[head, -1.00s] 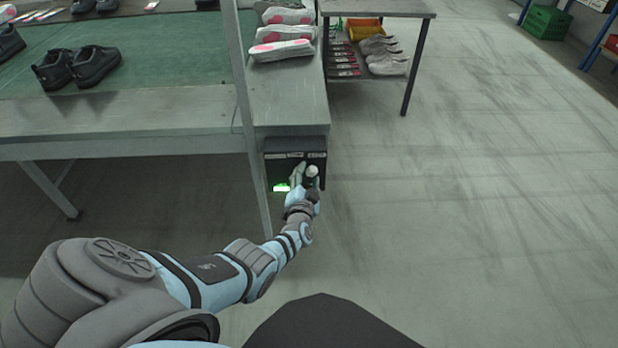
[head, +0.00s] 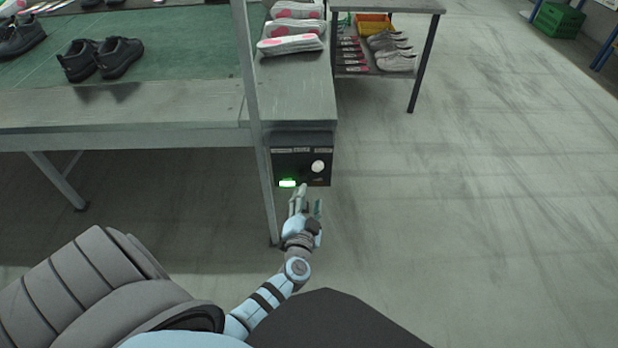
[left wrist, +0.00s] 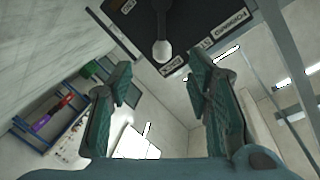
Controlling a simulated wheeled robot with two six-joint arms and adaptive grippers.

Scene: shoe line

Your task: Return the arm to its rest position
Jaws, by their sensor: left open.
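My left gripper (head: 305,205) is open and empty in the head view, just below and in front of the dark control box (head: 300,160) under the bench's right end. The box has a round white knob (head: 318,167) and a lit green indicator (head: 287,183). In the left wrist view the open fingers (left wrist: 160,105) have nothing between them. The white knob (left wrist: 162,50) shows beyond the fingertips, apart from them, on the dark panel (left wrist: 190,22). My right gripper is in neither view.
A low rack (head: 390,72) with white shoes is behind.

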